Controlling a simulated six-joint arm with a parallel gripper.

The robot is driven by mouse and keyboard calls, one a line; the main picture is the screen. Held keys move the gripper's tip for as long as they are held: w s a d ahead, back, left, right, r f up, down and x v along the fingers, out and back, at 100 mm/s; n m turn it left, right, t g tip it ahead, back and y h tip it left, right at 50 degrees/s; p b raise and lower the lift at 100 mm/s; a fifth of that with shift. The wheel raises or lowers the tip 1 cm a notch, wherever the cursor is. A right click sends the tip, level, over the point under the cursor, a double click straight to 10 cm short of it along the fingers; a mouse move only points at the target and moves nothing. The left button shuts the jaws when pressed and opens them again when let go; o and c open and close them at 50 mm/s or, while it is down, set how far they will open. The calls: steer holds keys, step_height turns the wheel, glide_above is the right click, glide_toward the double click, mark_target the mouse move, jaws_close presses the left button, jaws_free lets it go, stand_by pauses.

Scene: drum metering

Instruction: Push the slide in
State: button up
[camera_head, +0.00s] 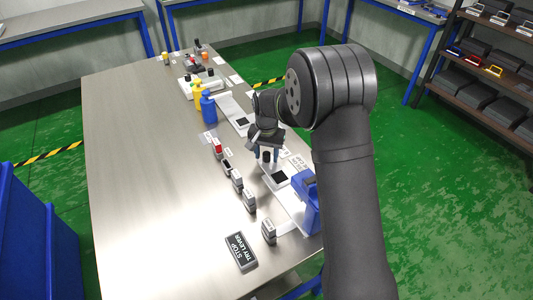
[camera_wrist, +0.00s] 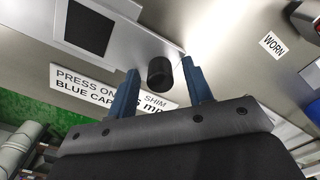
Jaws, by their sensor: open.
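The slide appears as a pale flat plate (camera_wrist: 122,22) with a dark square window (camera_wrist: 89,29) and a black round knob (camera_wrist: 160,73) at its end. In the head view, the plate (camera_head: 291,197) lies near the table's right edge, with the dark square (camera_head: 280,179) on it. My gripper (camera_head: 265,155) is over the knob end. In the wrist view, its two blue fingers (camera_wrist: 160,66) are apart, one on each side of the knob. I see gaps between knob and fingers; I cannot tell how deep the knob sits between them.
A blue block-shaped part (camera_head: 308,203) stands at the plate's near end. A "STOP TRY LEVER" sign (camera_head: 241,251) lies nearer. Blue (camera_head: 208,105) and yellow bottles stand farther back. The table's left side (camera_head: 130,180) is clear.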

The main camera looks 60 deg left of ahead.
mark_target(279, 177)
steer(key=shift+c, duration=0.5)
jaws_close()
steer(key=d, duration=0.8)
steer(key=shift+d, duration=0.15)
steer(key=shift+o, duration=0.5)
jaws_free()
step_height(279, 177, up, 18)
steer(key=shift+f, duration=0.25)
